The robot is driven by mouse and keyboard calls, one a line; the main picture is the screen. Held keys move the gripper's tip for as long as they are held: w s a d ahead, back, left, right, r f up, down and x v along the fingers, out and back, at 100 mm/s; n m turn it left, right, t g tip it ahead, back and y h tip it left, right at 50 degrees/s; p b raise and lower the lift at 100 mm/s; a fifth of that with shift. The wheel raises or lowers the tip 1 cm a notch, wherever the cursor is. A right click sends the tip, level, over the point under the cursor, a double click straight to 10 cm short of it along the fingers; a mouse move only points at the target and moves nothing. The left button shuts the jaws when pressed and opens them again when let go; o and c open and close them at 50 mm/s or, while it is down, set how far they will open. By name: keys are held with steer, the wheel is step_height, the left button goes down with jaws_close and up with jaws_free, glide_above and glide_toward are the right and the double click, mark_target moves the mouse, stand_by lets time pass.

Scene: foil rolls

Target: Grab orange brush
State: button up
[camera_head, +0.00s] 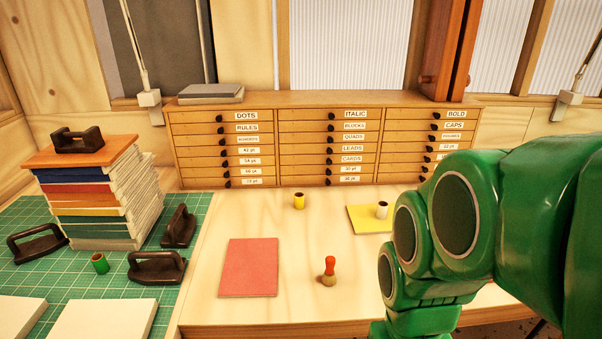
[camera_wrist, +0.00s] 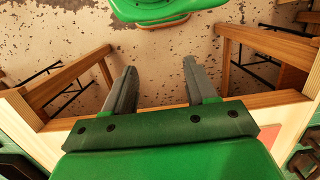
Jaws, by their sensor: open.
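The orange brush (camera_head: 329,270) stands upright on the pale wooden table, with an orange-red handle on a tan, rounded base. It is near the front of the table, right of the pink-red sheet and left of my green arm. In the wrist view my gripper (camera_wrist: 160,72) has its two grey fingers apart with nothing between them. The fingers are over the table's wooden edge and the speckled floor. The brush does not show in the wrist view, and my fingers cannot be made out in the head view.
A pink-red sheet (camera_head: 249,267) lies left of the brush. A yellow roll (camera_head: 299,201) and a yellow sheet (camera_head: 364,217) bearing a pale roll (camera_head: 382,210) lie behind. A book stack (camera_head: 95,205), dark-handled tools and a green roll (camera_head: 100,263) occupy the green mat. Drawers (camera_head: 300,140) line the back.

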steer(key=shift+r, duration=0.1)
step_height(320, 180, up, 5)
steer(key=w+a+r+n+y, duration=0.2)
steer(key=w+a+n+y, duration=0.15)
steer(key=w+n, duration=0.5)
steer(key=w+a+r+n+y, duration=0.15)
steer(key=w+n+y, duration=0.35)
steer(key=w, duration=0.7)
steer(key=w+d+f+n+t+y, duration=0.4)
steer(key=w+d, duration=0.3)
steer(key=w, duration=0.4)
steer(key=g+y, duration=0.1)
glide_toward(330, 264)
steer(key=shift+w+a+f, duration=0.8)
steer(key=shift+f, duration=0.15)
steer(key=shift+a+f, duration=0.25)
steer(key=shift+f, duration=0.1)
steer(key=shift+x, duration=3.65)
steer(key=shift+s+r, duration=0.1)
